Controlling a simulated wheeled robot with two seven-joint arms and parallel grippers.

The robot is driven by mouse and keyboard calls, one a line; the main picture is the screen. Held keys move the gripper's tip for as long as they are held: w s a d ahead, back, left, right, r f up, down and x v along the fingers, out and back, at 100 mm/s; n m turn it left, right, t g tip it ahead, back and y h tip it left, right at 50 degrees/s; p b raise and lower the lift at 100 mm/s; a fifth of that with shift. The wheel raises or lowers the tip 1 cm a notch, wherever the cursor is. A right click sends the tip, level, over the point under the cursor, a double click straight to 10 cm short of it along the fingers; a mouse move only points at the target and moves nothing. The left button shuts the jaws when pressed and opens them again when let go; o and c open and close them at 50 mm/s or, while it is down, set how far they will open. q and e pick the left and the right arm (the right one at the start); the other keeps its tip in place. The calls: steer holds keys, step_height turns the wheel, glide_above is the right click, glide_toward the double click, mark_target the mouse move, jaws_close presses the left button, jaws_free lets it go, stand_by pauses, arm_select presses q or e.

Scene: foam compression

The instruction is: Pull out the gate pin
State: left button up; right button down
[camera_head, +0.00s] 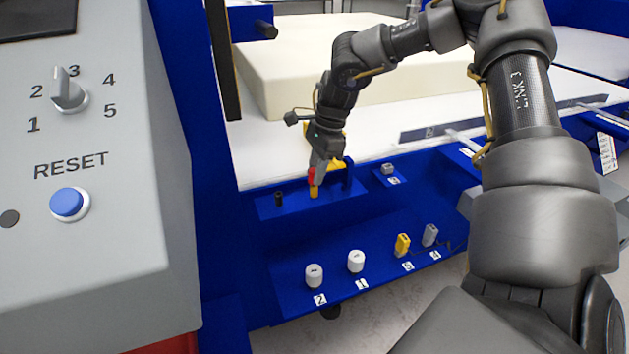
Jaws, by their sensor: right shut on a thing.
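My right gripper (316,172) reaches down from the upper right to the blue ledge along the machine's front edge. It is shut on a small red and yellow piece, which I take to be the gate pin (314,192). The yellow lower end of the pin meets the top of the blue block (270,207); I cannot tell how deep it sits. The fingers partly hide the pin's upper part. More yellow shows just right of the fingers. My left gripper is not in view.
White knobs (314,276) (356,261), a yellow connector (403,245) and a grey one (430,236) sit on the lower shelf. A grey control panel (110,190) fills the left. A cream foam block (290,75) lies behind.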

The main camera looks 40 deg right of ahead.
steer(key=shift+a+p+v, duration=0.15)
steer(key=shift+p+v, duration=0.2)
steer(key=shift+v, duration=0.3)
steer(key=shift+a+p+v, duration=0.15)
steer(key=shift+p+v, duration=0.2)
steer(key=shift+v, duration=0.3)
steer(key=shift+w+r+p, duration=0.1)
steer(key=shift+r+p, duration=1.4)
steer(key=shift+r, duration=1.05)
